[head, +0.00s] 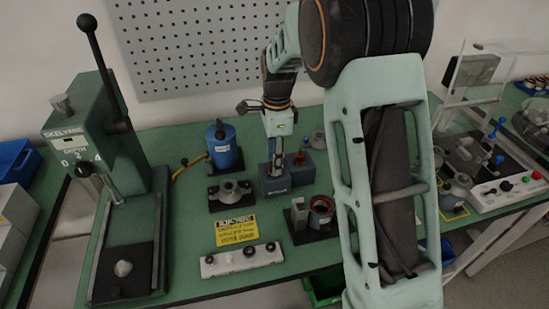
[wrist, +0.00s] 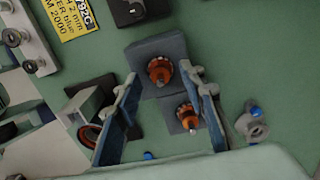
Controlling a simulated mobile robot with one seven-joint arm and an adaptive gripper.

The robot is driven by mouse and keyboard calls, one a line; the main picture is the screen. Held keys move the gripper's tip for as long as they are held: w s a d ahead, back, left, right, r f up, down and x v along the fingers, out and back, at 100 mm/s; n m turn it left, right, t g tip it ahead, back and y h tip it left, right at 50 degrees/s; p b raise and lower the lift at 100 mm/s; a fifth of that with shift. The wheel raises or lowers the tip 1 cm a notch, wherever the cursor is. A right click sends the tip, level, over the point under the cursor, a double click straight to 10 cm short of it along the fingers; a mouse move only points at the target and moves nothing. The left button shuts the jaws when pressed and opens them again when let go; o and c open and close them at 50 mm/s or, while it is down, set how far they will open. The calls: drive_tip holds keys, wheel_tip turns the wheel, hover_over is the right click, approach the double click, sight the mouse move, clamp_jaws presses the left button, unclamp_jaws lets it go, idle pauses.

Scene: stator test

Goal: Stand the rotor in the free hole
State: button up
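A grey block (wrist: 140,55) carries an orange rotor (wrist: 160,70) with a pale shaft end, which appears upright. A second orange rotor (wrist: 187,115) appears to stand on a lower grey section (wrist: 170,128) adjoining it. The block (head: 273,187) shows at mid-table in the head view, with one orange rotor (head: 299,158) partly visible at its right. My gripper (wrist: 158,73) is open, its two fingers well apart on either side of the rotors, touching neither as far as I can see. In the head view my gripper (head: 276,160) points down over the block and partly hides it.
A copper-wound stator (head: 321,205) sits on a dark fixture right of the block. A blue cylinder (head: 222,147) and a dark flanged part (head: 230,192) stand left. A white strip (head: 242,259) and yellow label (head: 236,230) lie in front. A green press (head: 100,150) stands far left.

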wheel_tip(320, 180, up, 12)
drive_tip(key=shift+d, duration=0.15)
idle(0.3)
idle(0.4)
